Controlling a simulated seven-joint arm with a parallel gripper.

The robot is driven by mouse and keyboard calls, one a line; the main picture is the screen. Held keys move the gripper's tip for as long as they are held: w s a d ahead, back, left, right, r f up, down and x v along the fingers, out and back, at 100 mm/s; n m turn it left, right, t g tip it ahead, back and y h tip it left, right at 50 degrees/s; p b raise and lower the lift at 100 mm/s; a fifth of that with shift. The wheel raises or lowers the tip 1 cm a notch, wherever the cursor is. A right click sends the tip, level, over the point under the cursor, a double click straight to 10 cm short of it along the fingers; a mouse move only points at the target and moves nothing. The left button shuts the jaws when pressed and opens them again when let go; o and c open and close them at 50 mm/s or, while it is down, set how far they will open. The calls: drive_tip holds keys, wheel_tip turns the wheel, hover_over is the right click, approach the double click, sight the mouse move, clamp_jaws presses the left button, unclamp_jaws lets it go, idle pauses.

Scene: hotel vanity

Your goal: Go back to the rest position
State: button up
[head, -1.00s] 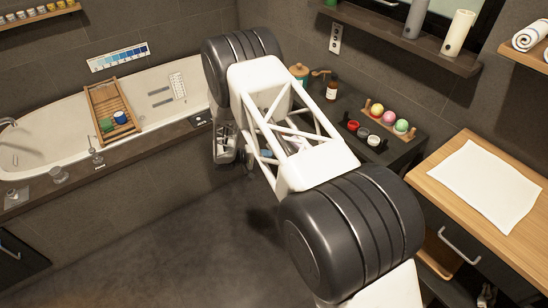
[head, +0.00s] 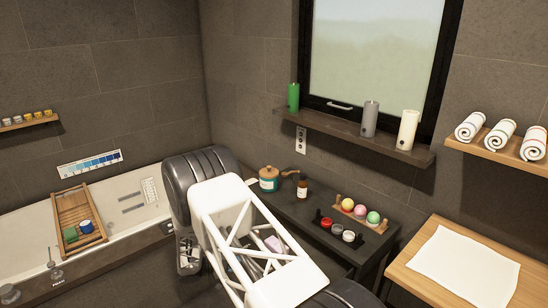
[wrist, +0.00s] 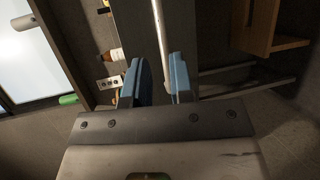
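My gripper (wrist: 158,62) shows in the wrist view with its two blue fingers apart. In the head view my arm crosses the lower middle, in front of the dark side counter (head: 290,207). I cannot make out the fingers in the head view. The task names no object to handle.
The counter holds a teal jar (head: 268,180), a brown bottle (head: 302,188) and colored balls in a wooden holder (head: 361,213). A wooden counter with white cloth (head: 463,263) is at right. The bathtub (head: 125,211) is at left; a window shelf (head: 350,135) is above.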

drive_tip(key=s+d+r+m+g+y, duration=0.1)
drive_tip(key=d+r+g, duration=0.1)
drive_tip(key=d+r, duration=0.65)
drive_tip(key=s+d+r+m+g+y, duration=0.1)
drive_tip(key=d+r+g, duration=0.3)
drive_tip(key=r, duration=0.7)
drive_tip(key=s+d+r+m+g+y, duration=0.1)
drive_tip(key=s+d+r+y, duration=0.1)
drive_tip(key=s+d+r, duration=0.45)
drive_tip(key=s+d+r+m+y, duration=0.15)
drive_tip(key=s+d+r, duration=0.25)
drive_tip(key=d+r, duration=0.4)
drive_tip(key=s+d+r+y, duration=0.3)
drive_tip(key=s+d+r, duration=0.15)
drive_tip(key=s, duration=0.35)
drive_tip(key=s+d+r+y, duration=0.35)
drive_tip(key=s+r, duration=0.25)
drive_tip(key=s, duration=0.2)
drive_tip(key=s+d+r+t+y, duration=0.1)
drive_tip(key=s, duration=0.7)
drive_tip(key=s+d+r+t+y, duration=0.1)
drive_tip(key=s+d+t, duration=0.1)
drive_tip(key=s, duration=0.6)
drive_tip(key=shift+s+d+r+m+t, duration=0.25)
drive_tip(key=shift+d+r+m+t, duration=0.05)
drive_tip(key=shift+m, duration=0.15)
